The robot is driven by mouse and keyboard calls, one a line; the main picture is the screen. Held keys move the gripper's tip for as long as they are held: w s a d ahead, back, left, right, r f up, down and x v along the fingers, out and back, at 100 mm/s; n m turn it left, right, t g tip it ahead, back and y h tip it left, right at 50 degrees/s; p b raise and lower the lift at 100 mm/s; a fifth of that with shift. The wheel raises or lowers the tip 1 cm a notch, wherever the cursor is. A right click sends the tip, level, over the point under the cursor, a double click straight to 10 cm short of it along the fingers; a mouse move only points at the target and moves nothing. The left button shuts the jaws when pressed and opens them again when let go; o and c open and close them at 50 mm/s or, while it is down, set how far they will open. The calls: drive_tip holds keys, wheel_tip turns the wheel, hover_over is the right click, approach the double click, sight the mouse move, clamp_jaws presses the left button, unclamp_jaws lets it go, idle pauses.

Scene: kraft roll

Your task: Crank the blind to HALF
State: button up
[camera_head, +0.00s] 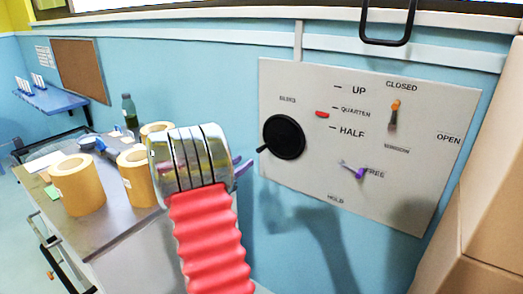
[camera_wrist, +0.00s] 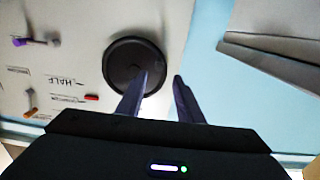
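The pale control panel (camera_head: 300,185) hangs on the blue wall. Its round black crank (camera_head: 284,137), labelled BLIND, has a small handle at its lower left edge. A red marker (camera_head: 322,114) sits near QUARTER, slightly below that tick and above the HALF tick. My gripper (camera_head: 244,168) is left of the crank in the head view, its fingers partly hidden by my wrist. In the wrist view my gripper (camera_wrist: 161,75) is open and empty, one finger overlapping the edge of the crank (camera_wrist: 120,62). Contact cannot be told.
An orange-tipped lever (camera_head: 395,110) points up toward CLOSED. Stacked cardboard boxes (camera_head: 485,180) stand at the right. A bench (camera_head: 105,228) with kraft rolls (camera_head: 78,190) and a green bottle (camera_head: 130,110) is at the left.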

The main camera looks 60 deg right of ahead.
sight(261, 149)
drive_tip(key=d, duration=0.4)
drive_tip(key=s+d, duration=0.1)
drive_tip(key=d, duration=0.3)
drive_tip(key=s+d, duration=0.1)
drive_tip(key=d, duration=0.3)
drive_tip(key=shift+d, duration=0.3)
clamp_jaws()
